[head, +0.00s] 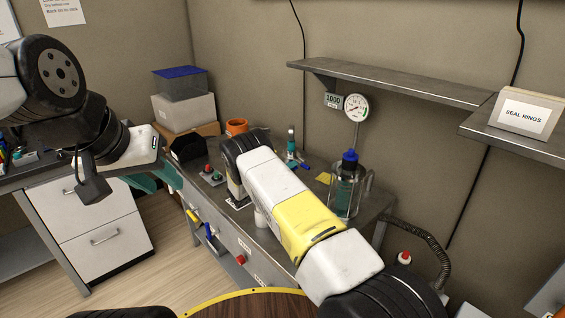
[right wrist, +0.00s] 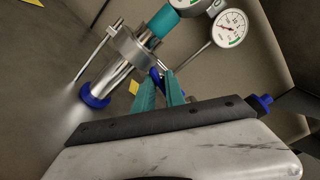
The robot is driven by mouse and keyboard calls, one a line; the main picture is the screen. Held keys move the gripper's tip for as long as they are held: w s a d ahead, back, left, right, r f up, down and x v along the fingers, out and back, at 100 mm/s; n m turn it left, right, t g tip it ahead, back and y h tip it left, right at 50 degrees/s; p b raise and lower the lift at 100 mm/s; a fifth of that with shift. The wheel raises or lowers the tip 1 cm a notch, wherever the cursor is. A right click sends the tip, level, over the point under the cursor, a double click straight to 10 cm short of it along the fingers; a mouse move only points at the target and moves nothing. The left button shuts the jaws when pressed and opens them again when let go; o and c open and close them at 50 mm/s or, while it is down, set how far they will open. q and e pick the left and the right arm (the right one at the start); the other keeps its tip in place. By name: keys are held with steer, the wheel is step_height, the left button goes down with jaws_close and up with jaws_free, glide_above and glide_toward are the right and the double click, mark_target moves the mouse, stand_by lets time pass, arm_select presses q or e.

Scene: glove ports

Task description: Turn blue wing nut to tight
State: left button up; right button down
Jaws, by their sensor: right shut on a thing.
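The blue wing nut (right wrist: 155,77) shows in the right wrist view as a small blue piece at my right gripper's teal fingertips (right wrist: 164,80), beside a metal clamp (right wrist: 130,45). The right gripper is shut on it, and the fingers hide much of it. Whether it is tight I cannot tell. In the head view my right forearm reaches over the bench, and its fingers and the wing nut are hidden. My left gripper (head: 157,180), with teal fingers apart, is at the left, in front of the drawer cabinet and away from the bench fittings.
A metal cylinder with a blue end ring (right wrist: 95,97) and a pressure gauge (right wrist: 231,27) are close to the right gripper. On the bench (head: 262,262) stand a glass jar with a blue top (head: 347,190) and an orange cup (head: 236,127). A shelf (head: 400,84) overhangs the bench.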

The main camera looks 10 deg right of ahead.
steer(key=shift+a+m, duration=0.1)
steer(key=shift+m, duration=8.3)
steer(key=c, duration=1.3)
jaws_free()
steer(key=shift+c, duration=0.2)
